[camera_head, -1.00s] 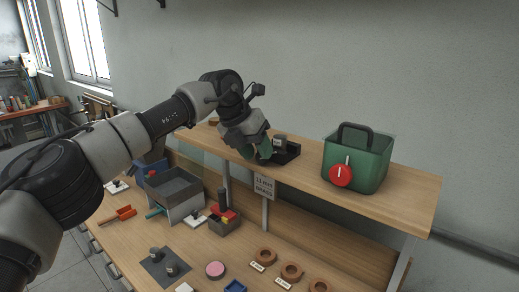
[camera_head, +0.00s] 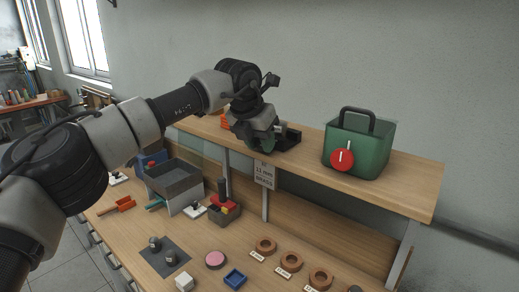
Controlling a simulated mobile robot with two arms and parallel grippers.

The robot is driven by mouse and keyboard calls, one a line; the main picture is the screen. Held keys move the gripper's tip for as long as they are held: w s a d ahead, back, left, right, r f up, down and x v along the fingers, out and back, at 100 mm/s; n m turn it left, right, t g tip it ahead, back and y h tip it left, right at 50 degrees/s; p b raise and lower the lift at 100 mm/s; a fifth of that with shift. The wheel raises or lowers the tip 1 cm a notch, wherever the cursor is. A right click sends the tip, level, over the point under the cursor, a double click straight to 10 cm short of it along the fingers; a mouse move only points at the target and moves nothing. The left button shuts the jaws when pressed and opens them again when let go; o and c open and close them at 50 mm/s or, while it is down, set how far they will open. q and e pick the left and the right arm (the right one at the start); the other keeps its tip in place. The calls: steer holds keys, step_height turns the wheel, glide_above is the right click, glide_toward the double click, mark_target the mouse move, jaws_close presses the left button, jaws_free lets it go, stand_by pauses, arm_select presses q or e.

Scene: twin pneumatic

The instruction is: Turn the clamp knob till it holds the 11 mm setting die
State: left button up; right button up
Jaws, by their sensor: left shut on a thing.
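The black clamp (camera_head: 292,138) stands on the wooden shelf, behind and to the right of my left gripper. I cannot clearly make out the setting die, as the gripper covers part of the clamp. A sign reading 11 mm (camera_head: 264,175) hangs from the shelf's front edge below. My right gripper is not in view.
A green bin (camera_head: 372,150) with a red dial (camera_head: 342,160) stands right of the clamp on the shelf (camera_head: 410,190). Several brown rings (camera_head: 291,261) with labels lie on the bench below. A grey box (camera_head: 174,182) and small parts stand at bench left.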

arm_select(q)
steer(key=shift+f+t+y+b, duration=0.2)
steer(key=shift+t+y+b, duration=0.1)
steer(key=shift+y+b, duration=0.1)
steer(key=shift+r+y, duration=0.25)
steer(key=shift+y, duration=0.05)
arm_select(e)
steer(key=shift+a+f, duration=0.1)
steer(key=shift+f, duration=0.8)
arm_select(q)
steer(key=o, duration=0.6)
steer(key=b+v, duration=0.2)
steer(key=v, duration=0.8)
steer(key=shift+s+r, duration=0.3)
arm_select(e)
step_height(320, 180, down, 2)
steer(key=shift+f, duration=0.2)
